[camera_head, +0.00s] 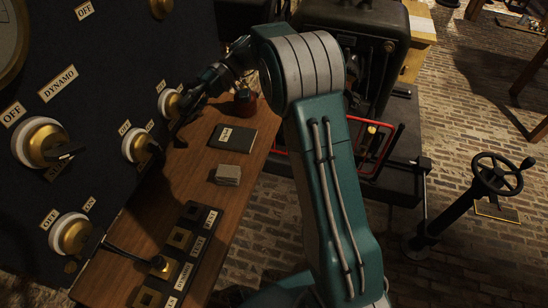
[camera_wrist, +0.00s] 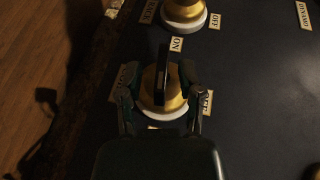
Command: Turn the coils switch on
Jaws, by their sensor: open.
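A brass rotary switch with a black handle (camera_wrist: 162,75) sits on the dark panel in the wrist view. Its handle runs roughly up and down in that picture. My gripper (camera_wrist: 159,92) is open, with one finger on each side of this switch; I cannot tell whether either finger touches it. The labels beside it are partly hidden by the fingers, and I cannot read the word coils. In the head view my gripper (camera_head: 180,112) is at the switch (camera_head: 168,102) farthest along the panel, which it partly covers.
The panel (camera_head: 105,110) carries several other brass switches, one (camera_head: 140,145) close by with OFF and ON labels. A wooden table (camera_head: 215,200) below holds a dark book (camera_head: 232,138), a small grey block (camera_head: 228,175) and a labelled socket strip (camera_head: 185,240). A valve wheel (camera_head: 500,172) stands right.

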